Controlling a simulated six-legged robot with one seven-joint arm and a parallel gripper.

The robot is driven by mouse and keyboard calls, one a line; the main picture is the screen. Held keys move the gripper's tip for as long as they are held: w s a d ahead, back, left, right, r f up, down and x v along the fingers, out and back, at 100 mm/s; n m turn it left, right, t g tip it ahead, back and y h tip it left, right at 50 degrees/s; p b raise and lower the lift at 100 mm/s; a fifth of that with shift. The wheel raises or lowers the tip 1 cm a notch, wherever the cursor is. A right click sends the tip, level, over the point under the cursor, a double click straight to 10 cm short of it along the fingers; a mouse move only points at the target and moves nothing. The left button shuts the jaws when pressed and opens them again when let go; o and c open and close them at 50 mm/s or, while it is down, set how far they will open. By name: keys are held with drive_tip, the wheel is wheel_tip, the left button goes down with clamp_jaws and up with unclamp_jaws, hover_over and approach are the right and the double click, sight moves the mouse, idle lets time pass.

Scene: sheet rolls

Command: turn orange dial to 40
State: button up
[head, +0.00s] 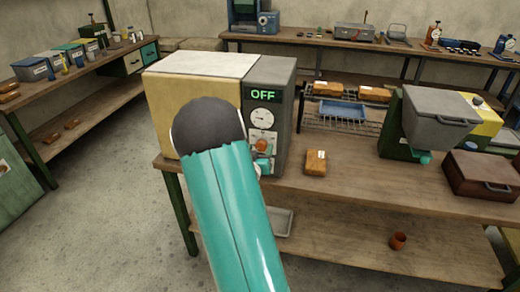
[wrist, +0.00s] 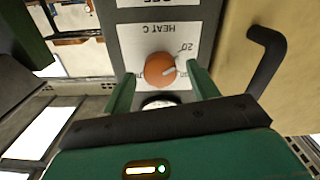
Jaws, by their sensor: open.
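The orange dial (head: 261,145) is on the dark grey front panel of a box-shaped oven (head: 193,102). In the upside-down wrist view, the orange dial (wrist: 159,70) has a white pointer mark toward the right of the picture. A 20 and the words HEAT C show on its white plate; other numbers are partly hidden. My gripper (wrist: 161,75) is open, with one green finger on each side of the dial. I cannot tell whether either finger touches it. In the head view my gripper (head: 263,166) is mostly hidden behind my arm, close to the panel.
The oven display (head: 263,95) reads OFF, above a round white gauge (head: 262,118). A black handle (wrist: 268,60) stands out on the oven door beside the panel. A brown block (head: 316,163) lies on the bench (head: 350,190) to the right, near a wire rack (head: 340,120).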

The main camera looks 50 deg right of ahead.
drive_tip(key=shift+w+d, duration=0.25)
drive_tip(key=shift+d, duration=0.25)
drive_tip(key=shift+c, duration=0.5)
drive_tip(key=c, duration=0.9)
drive_tip(key=shift+m, duration=0.5)
drive_tip(key=m, duration=0.4)
drive_tip(key=shift+m, duration=0.4)
drive_tip(key=m, duration=0.6)
